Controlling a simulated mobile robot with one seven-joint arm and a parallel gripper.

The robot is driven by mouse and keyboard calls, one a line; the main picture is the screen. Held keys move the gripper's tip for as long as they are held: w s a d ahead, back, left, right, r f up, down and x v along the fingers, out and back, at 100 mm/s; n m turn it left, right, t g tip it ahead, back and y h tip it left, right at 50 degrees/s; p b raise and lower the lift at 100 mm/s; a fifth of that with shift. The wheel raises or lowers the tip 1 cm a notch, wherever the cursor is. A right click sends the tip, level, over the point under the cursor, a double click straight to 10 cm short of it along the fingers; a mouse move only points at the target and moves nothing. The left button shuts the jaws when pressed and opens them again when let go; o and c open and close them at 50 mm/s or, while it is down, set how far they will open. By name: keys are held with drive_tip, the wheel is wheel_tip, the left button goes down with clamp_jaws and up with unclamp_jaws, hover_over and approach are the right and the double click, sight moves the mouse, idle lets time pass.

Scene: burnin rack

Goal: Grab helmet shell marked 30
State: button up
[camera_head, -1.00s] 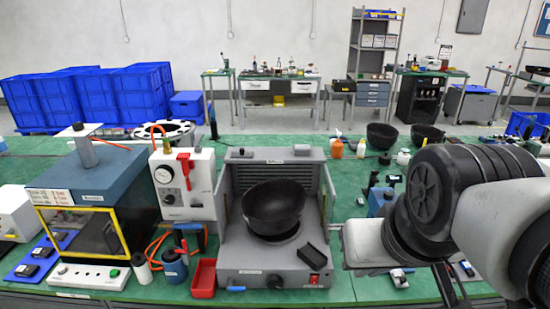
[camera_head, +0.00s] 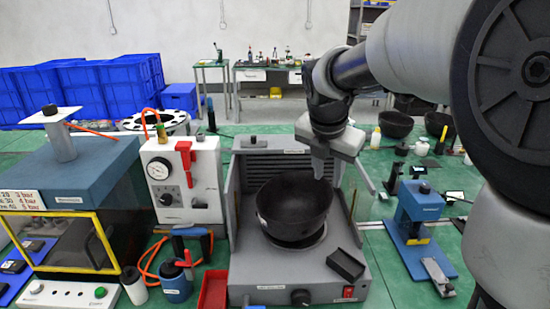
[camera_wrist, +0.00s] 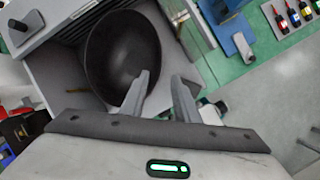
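A black bowl-like helmet shell (camera_head: 285,215) sits open side up on the grey bench machine (camera_head: 260,268). In the wrist view the shell (camera_wrist: 112,55) fills the upper left, and its rim passes close to the fingertips. I can read no number on it. My gripper (camera_head: 322,172) points down over the shell's right rear rim. In the wrist view my gripper (camera_wrist: 160,78) has its two fingers apart with nothing clamped; the left finger overlaps the shell in the picture. I cannot tell whether a finger touches the rim. Two other dark shells (camera_head: 396,124) (camera_head: 438,123) stand farther back on the right.
The machine's grey side walls and back panel flank the shell. A small black tray (camera_head: 346,264) lies on its front right. A white gauge box (camera_head: 182,180) stands left, a blue press (camera_head: 418,215) right. Green bench top shows between the machine and the press.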

sight(327, 211)
drive_tip(key=b+x, duration=0.1)
drive_tip(key=x, duration=1.5)
drive_tip(key=shift+s+a+f+b, duration=0.1)
drive_tip(key=shift+a+f+b, duration=0.05)
drive_tip(key=shift+f+b, duration=0.15)
drive_tip(key=shift+w+f, duration=0.25)
drive_tip(key=shift+f, duration=0.2)
clamp_jaws()
